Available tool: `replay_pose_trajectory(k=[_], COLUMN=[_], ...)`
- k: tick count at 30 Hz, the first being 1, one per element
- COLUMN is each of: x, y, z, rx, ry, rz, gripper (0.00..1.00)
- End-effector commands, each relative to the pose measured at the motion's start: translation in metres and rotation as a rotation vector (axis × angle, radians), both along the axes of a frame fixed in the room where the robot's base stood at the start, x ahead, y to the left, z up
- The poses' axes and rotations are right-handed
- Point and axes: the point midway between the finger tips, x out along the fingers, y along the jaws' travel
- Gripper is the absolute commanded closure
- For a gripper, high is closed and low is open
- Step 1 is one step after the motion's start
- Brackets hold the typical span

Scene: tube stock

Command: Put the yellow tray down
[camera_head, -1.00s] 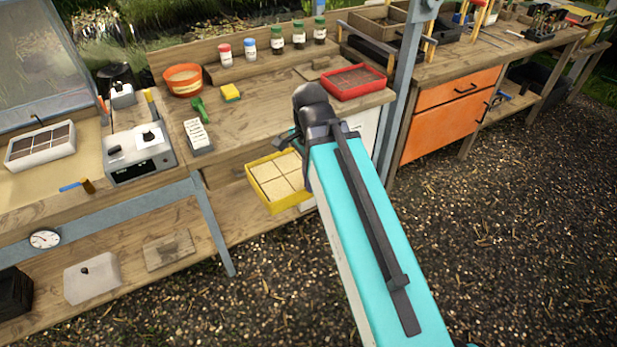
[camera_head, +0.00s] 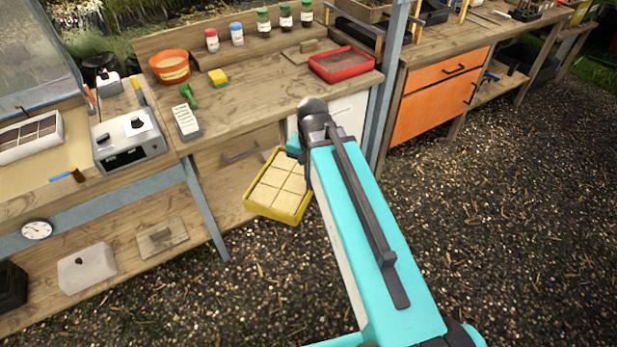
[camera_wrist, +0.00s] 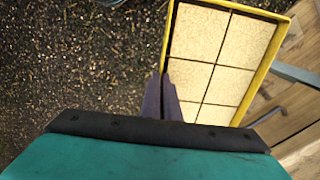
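The yellow tray (camera_head: 250,204) holds several pale, sand-coloured square blocks. In the head view it hangs in front of the workbench, left of my arm, below bench-top height and above the gravel. It looks slightly tilted. In the wrist view the yellow tray (camera_wrist: 261,78) fills the upper right. The dark fingers of my gripper (camera_wrist: 161,96) are close together at the tray's near left wall and appear shut on it. In the head view my arm hides the fingers and the tray's right edge.
A drawer (camera_head: 240,150) and white panel lie behind the tray. A grey post (camera_head: 388,90) stands right of it. Gravel covers the floor.

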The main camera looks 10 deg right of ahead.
Motion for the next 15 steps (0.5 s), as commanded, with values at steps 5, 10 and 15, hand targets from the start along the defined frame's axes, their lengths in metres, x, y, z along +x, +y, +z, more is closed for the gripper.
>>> replay_pose_trajectory(k=[5, 10, 15], x=[0.007, 0.013, 0.018], y=[-0.004, -0.006, -0.008], z=[-0.012, -0.02, -0.025], rx=[0.001, 0.001, 0.001], ry=[-0.001, -0.001, -0.001], rz=[0.181, 0.357, 0.51], gripper=[1.0, 1.0, 1.0])
